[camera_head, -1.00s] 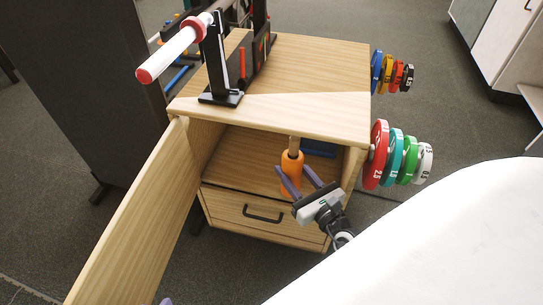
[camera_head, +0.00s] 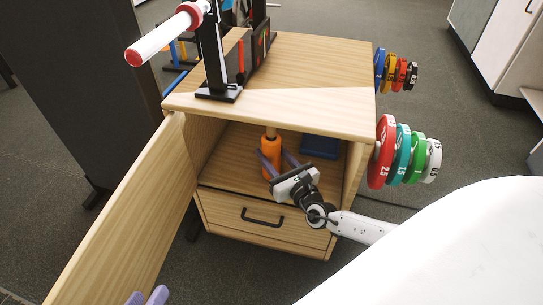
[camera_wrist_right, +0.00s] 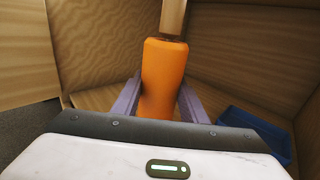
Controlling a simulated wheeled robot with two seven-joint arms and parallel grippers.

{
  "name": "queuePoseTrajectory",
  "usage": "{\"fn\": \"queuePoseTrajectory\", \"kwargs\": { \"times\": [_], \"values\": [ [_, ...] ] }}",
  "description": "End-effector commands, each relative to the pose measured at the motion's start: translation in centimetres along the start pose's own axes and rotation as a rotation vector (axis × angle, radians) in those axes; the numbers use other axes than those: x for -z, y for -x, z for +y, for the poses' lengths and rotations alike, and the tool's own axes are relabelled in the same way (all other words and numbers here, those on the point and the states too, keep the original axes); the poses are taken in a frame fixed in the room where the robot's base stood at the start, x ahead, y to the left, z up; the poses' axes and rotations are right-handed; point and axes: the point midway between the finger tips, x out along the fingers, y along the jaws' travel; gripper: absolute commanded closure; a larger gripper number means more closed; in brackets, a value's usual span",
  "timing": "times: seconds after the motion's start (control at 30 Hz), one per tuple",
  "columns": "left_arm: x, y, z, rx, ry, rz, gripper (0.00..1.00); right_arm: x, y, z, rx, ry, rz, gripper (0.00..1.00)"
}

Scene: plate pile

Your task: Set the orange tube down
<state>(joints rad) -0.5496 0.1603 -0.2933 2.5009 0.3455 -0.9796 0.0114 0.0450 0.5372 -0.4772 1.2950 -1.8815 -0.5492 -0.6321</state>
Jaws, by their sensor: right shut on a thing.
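The orange tube (camera_head: 270,150) is upright inside the open cabinet, with a wooden rod (camera_head: 271,132) coming out of its top. My right gripper (camera_head: 271,163) is shut on the tube, with one purple finger on each side. In the right wrist view the tube (camera_wrist_right: 163,75) stands between the fingers. The gripper body hides its lower end, so I cannot tell whether it touches the shelf (camera_head: 228,165). My left gripper (camera_head: 147,297) shows only its two purple fingertips at the bottom edge, apart and empty.
A blue box (camera_head: 319,147) lies on the shelf right of the tube. The open cabinet door (camera_head: 125,215) stands at left, a drawer (camera_head: 262,215) below. Coloured weight plates (camera_head: 404,155) hang on the right side. A black stand (camera_head: 218,92) with a red-and-white bar is on top.

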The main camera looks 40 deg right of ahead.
Motion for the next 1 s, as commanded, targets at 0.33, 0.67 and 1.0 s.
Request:
{"fn": "queuePoseTrajectory", "kwargs": {
  "times": [0.33, 0.67, 1.0],
  "values": [
    [-0.2, -0.1, -0.2, 0.005, 0.000, -0.008, 0.69, 0.0, 0.0, 0.0, 0.000, -0.001, 0.001, 0.42],
    [-0.3, -0.1, -0.4, 0.010, 0.000, -0.011, 0.69, -0.1, 0.2, 0.0, 0.000, 0.000, 0.001, 0.42],
    [-0.7, 0.1, -1.1, 0.049, -0.019, -0.059, 0.69, -0.3, 6.5, 0.1, -0.002, 0.000, 0.005, 0.42]
  ]
}}
